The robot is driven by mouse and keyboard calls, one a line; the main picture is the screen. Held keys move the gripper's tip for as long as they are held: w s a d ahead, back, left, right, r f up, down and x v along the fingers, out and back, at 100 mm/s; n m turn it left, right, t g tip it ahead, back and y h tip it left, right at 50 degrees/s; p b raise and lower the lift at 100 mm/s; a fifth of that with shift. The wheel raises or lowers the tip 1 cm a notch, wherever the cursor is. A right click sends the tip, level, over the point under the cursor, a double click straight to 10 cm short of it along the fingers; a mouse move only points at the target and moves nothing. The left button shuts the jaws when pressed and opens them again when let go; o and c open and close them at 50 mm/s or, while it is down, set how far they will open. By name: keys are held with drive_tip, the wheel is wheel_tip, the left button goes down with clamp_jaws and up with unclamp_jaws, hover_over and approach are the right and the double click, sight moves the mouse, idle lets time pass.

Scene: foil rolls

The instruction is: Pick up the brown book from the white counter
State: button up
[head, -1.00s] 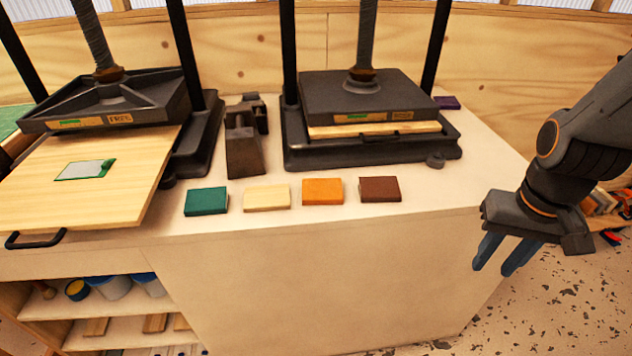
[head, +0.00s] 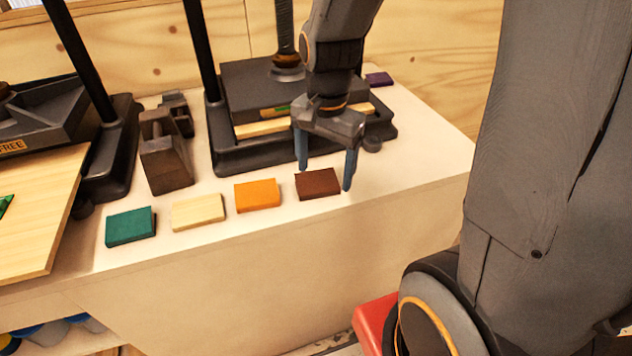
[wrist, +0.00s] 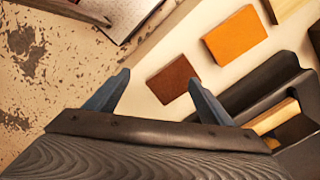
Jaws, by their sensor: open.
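The brown book (head: 318,184) lies flat on the white counter (head: 262,222), near its front edge, at the right end of a row of small books. My gripper (head: 326,178) is open and empty, with its blue fingers pointing down. In the head view the fingers appear on either side of the brown book; the right one overlaps the area just past its right end. In the wrist view the brown book (wrist: 173,80) shows beyond and between the fingertips (wrist: 163,85), apart from them. How high the fingers are above the counter is hard to tell.
An orange book (head: 257,194), a cream book (head: 198,212) and a green book (head: 130,226) lie to the left. A black press (head: 225,150) stands close behind the brown book. A purple block (head: 379,79) is at the back right. Counter to the right is clear.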

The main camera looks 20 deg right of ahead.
sight(317, 182)
drive_tip(key=w+m, duration=0.1)
drive_tip(key=m, duration=0.1)
drive_tip(key=w+r+m, duration=0.1)
drive_tip(key=m, duration=0.1)
drive_tip(key=w+m, duration=0.1)
drive_tip(key=m, duration=0.1)
drive_tip(key=shift+w+r+p, duration=0.1)
drive_tip(key=shift+r+p, duration=0.15)
drive_tip(key=shift+p, duration=0.05)
drive_tip(key=shift+w+d+r+m, duration=0.1)
drive_tip(key=shift+w+m, duration=0.15)
drive_tip(key=shift+m, duration=0.35)
drive_tip(key=shift+w+r+m, duration=0.1)
drive_tip(key=shift+w+m, duration=0.1)
drive_tip(key=shift+m, duration=0.4)
drive_tip(key=shift+f, duration=0.15)
drive_tip(key=shift+a+f+p, duration=0.2)
drive_tip(key=shift+f+p, duration=1)
drive_tip(key=shift+f, duration=2.6)
drive_tip(key=c, duration=1.2)
drive_tip(key=shift+r, duration=0.1)
